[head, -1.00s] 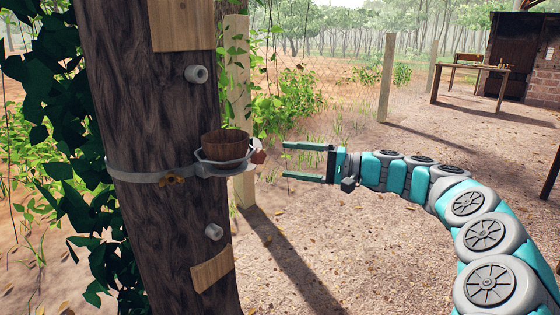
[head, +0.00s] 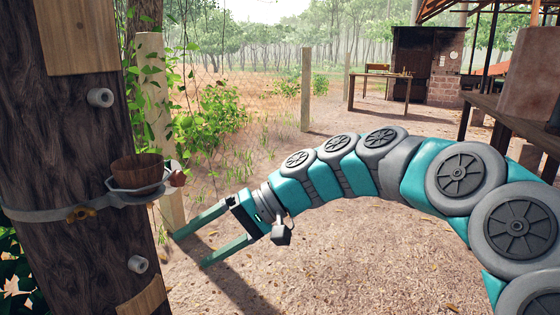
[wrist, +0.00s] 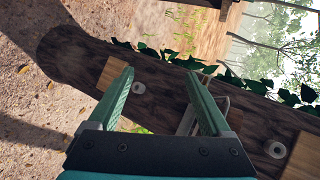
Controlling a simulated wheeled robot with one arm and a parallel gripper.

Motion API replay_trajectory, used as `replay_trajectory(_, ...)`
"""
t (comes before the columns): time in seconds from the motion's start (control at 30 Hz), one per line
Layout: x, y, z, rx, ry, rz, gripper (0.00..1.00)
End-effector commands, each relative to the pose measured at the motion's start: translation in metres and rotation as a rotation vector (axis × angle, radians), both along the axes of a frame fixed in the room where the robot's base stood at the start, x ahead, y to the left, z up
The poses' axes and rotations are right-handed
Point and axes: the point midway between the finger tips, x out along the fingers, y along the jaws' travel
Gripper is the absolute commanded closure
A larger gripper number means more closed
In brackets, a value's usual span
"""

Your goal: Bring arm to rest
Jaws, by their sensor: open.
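My gripper (head: 190,245) is open and empty in the head view. It hangs in the air to the right of the tree trunk (head: 75,150) and points left and downward. My teal and grey arm curves in from the right side. In the wrist view, my gripper (wrist: 160,92) shows its two green fingers spread apart with nothing held between them. The trunk (wrist: 80,65) lies across that view beyond the fingers. A brown cup (head: 137,168) sits upright in a wire holder (head: 140,190) strapped to the trunk, apart from my gripper.
White pegs (head: 100,97) and wooden boards (head: 85,35) are fixed to the trunk. Posts (head: 306,90) and a wooden table (head: 380,80) stand farther back. Another table (head: 510,125) is at the right, behind my arm. The bare ground between is open.

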Motion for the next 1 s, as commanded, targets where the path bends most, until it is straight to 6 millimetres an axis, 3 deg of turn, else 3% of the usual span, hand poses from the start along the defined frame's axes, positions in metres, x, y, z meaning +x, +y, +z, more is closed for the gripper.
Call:
replay_trajectory(0.03, -0.022, -0.012, -0.012, -0.073, -0.016, 0.009, 0.17)
replay_trajectory(0.1, -0.047, -0.030, -0.032, -0.177, -0.036, 0.014, 0.17)
replay_trajectory(0.27, -0.097, -0.085, -0.083, -0.426, -0.059, -0.001, 0.17)
replay_trajectory(0.5, -0.169, -0.194, -0.154, -0.799, -0.038, -0.082, 0.17)
replay_trajectory(0.63, -0.203, -0.246, -0.178, -0.954, -0.002, -0.133, 0.17)
replay_trajectory(0.8, -0.232, -0.282, -0.192, -1.060, 0.038, -0.171, 0.17)
replay_trajectory(1.0, -0.237, -0.288, -0.194, -1.077, 0.044, -0.178, 0.17)
